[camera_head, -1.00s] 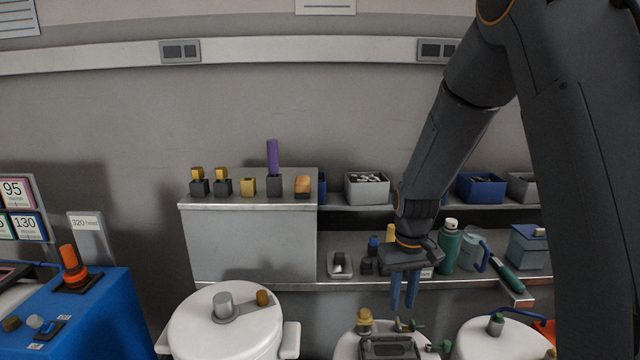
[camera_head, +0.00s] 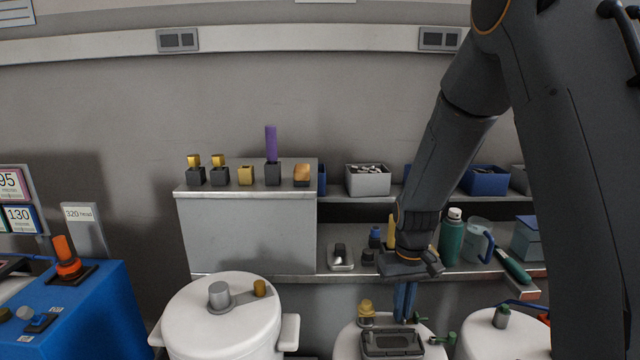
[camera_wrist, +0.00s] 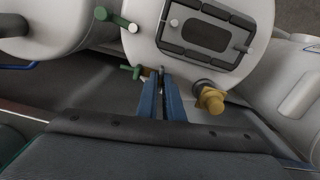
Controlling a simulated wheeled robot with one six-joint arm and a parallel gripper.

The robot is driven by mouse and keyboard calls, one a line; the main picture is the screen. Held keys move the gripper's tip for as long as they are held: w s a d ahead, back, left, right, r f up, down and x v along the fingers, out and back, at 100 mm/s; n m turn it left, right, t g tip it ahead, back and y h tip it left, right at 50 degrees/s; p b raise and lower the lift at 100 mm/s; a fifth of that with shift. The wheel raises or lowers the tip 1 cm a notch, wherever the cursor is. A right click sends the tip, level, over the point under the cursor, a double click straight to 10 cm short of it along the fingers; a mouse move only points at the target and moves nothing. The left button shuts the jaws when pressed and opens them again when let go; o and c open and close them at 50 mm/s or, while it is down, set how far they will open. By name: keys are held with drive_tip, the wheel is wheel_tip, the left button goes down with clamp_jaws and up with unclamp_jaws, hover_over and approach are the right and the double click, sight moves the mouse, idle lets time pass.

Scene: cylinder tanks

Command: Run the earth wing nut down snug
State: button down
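My gripper (camera_head: 404,312) points down at the back edge of the middle white tank (camera_head: 346,343). In the wrist view its two blue fingers (camera_wrist: 161,78) reach to that tank's rim, with a narrow gap between them. A small grey stud-like piece (camera_wrist: 161,70) shows at the fingertips; it may be the earth wing nut, but it is too small and too covered to be sure. I cannot tell whether the fingers touch it or grip it. A green T-handled fitting (camera_wrist: 132,71) sits just left of the fingers, and a brass fitting (camera_wrist: 209,98) sits to the right.
The middle tank has a dark framed window (camera_head: 392,343) on top. White tanks stand left (camera_head: 222,325) and right (camera_head: 487,335). Behind my gripper a shelf (camera_head: 300,278) holds a green bottle (camera_head: 452,238), a jug (camera_head: 478,240) and a metal tray (camera_head: 340,258).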

idle(0.3)
drive_tip(key=shift+m+p, duration=0.5)
drive_tip(key=shift+m, duration=0.5)
drive_tip(key=c, duration=2)
unclamp_jaws()
drive_tip(key=shift+c, duration=0.2)
drive_tip(key=shift+r+p, duration=1.9)
drive_tip(key=shift+r, duration=0.65)
